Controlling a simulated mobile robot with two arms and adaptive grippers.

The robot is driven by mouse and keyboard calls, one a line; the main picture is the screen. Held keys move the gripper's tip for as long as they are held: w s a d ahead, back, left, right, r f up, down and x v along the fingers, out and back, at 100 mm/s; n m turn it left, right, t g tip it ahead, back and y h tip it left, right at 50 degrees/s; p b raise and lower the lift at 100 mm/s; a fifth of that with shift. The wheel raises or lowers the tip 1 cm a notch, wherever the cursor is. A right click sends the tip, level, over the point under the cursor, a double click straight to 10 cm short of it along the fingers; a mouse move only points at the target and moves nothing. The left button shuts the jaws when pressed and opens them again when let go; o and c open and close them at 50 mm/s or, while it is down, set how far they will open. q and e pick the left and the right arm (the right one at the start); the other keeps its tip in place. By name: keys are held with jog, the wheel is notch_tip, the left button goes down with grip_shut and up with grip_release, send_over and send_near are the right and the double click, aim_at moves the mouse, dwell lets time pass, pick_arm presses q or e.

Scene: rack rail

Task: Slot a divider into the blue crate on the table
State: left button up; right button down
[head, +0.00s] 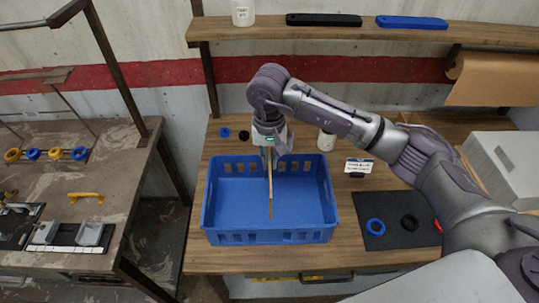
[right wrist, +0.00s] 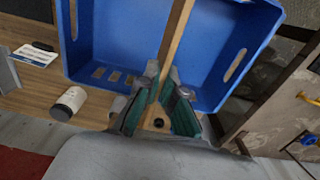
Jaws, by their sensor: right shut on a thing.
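The blue crate (head: 217,203) stands on the wooden table and looks empty inside, apart from what my right gripper holds over it. My right gripper (head: 268,150) is above the crate's back part, pointing down. It is shut on a thin wooden divider (head: 270,186), seen nearly edge-on in the head view. In the right wrist view the divider (right wrist: 176,45) runs from between the green-padded fingers (right wrist: 162,112) out across the crate (right wrist: 120,40). I cannot tell whether the divider touches the crate floor or walls. My left gripper is not in view.
A dark mat (head: 390,232) with blue, black and red rings lies right of the crate. A shelf (head: 300,33) runs above the back. Another bench (head: 120,190) is at left.

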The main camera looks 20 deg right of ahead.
notch_tip(320, 180, down, 5)
jog(key=shift+a+r+b, duration=0.1)
jog(key=shift+r+b, duration=0.1)
jog(key=shift+b, duration=1.05)
jog(key=shift+f+b, duration=0.3)
jog(key=shift+b, duration=0.1)
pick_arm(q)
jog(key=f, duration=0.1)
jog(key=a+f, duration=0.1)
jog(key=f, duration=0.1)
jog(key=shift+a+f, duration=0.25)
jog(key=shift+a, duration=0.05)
pick_arm(e)
jog(key=shift+a, duration=0.1)
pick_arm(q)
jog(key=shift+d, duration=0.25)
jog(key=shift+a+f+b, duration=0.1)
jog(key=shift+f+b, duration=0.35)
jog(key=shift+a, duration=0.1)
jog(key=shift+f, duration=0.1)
pick_arm(e)
jog(key=shift+f, duration=0.1)
